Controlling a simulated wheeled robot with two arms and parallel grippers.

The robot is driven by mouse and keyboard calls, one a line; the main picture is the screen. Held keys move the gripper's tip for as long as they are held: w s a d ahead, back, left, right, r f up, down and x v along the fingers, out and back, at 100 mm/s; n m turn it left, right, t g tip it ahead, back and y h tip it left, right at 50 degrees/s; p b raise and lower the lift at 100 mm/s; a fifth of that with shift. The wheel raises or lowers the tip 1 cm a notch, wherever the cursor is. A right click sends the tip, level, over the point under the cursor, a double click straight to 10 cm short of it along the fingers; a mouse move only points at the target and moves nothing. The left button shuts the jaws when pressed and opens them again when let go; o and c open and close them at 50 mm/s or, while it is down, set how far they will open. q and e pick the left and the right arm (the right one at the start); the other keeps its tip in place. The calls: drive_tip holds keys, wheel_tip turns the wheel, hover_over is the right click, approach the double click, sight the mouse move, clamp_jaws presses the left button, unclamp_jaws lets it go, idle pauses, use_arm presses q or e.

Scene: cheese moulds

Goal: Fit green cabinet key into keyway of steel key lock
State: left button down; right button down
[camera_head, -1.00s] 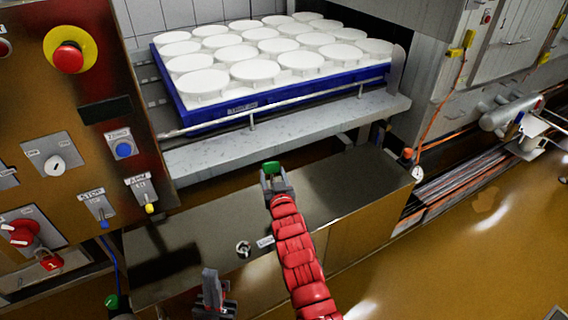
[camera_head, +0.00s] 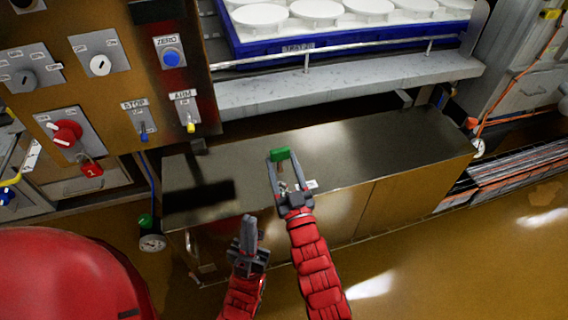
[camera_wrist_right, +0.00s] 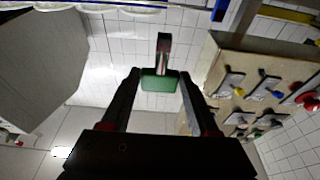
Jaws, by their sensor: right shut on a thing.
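The green cabinet key (camera_head: 280,154) is held by its green head between the fingertips of my right gripper (camera_head: 279,157), above the cabinet top. In the right wrist view, the green head (camera_wrist_right: 160,82) sits between both fingers, and its grey metal shaft (camera_wrist_right: 163,50) points away from the gripper. The steel key lock (camera_head: 284,187) shows partly between the right gripper's fingers in the head view, beside a small white label. The key is apart from it, and the keyway is too small to make out. My left gripper (camera_head: 249,229) is lower left, apparently empty; its finger gap is unclear.
A control panel (camera_head: 100,95) with switches and knobs stands at the left. A blue tray (camera_head: 255,54) of white moulds lies behind a rail (camera_head: 375,50) and a grey ledge (camera_head: 350,82). A gauge (camera_head: 152,243) is at lower left.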

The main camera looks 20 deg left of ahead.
drive_tip(key=shift+f, duration=0.1)
drive_tip(key=shift+f+b, duration=1.4)
drive_tip(key=shift+f, duration=1.4)
drive_tip(key=shift+p, duration=0.4)
drive_tip(key=shift+f+b, duration=0.55)
drive_tip(key=shift+f, duration=0.65)
drive_tip(key=shift+c, duration=0.3)
unclamp_jaws()
drive_tip(key=shift+s+d, duration=0.1)
